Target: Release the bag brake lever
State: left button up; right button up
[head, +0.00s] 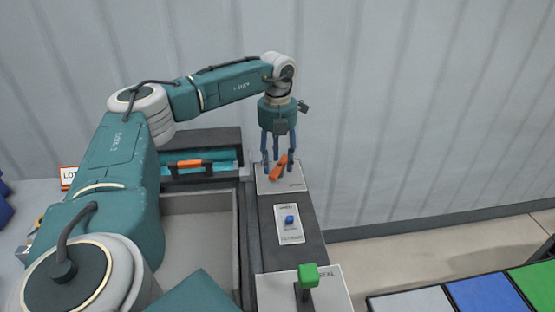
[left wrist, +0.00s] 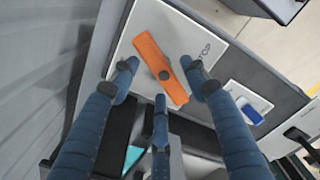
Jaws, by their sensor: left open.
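An orange lever (head: 279,167) is mounted on a white plate (head: 293,181) at the far end of a dark panel. In the left wrist view the lever (left wrist: 158,45) is a flat orange bar with a dark round pivot, lying diagonally across its plate. My right gripper is not in view.
A blue switch (head: 290,220) on a white plate and a green-topped lever (head: 308,275) sit nearer on the panel. A grey bin (head: 200,202) lies left, with an orange-and-black handle (head: 193,164) behind it. A corrugated wall (head: 430,100) stands behind.

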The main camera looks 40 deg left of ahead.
pick_arm(q)
jog(key=shift+c, duration=0.5)
grip_shut()
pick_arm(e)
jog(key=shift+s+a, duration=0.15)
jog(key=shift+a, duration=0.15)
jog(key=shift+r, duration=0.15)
pick_arm(q)
jog(key=shift+n+p, duration=0.35)
jog(key=shift+n, duration=0.05)
jog(key=shift+r+n+p, duration=0.1)
jog(key=shift+n+p, duration=0.25)
jog(key=shift+n, duration=0.15)
jog(key=shift+s+n+p, duration=0.1)
jog(key=shift+n+p, duration=0.9)
jog(key=shift+n, duration=1.1)
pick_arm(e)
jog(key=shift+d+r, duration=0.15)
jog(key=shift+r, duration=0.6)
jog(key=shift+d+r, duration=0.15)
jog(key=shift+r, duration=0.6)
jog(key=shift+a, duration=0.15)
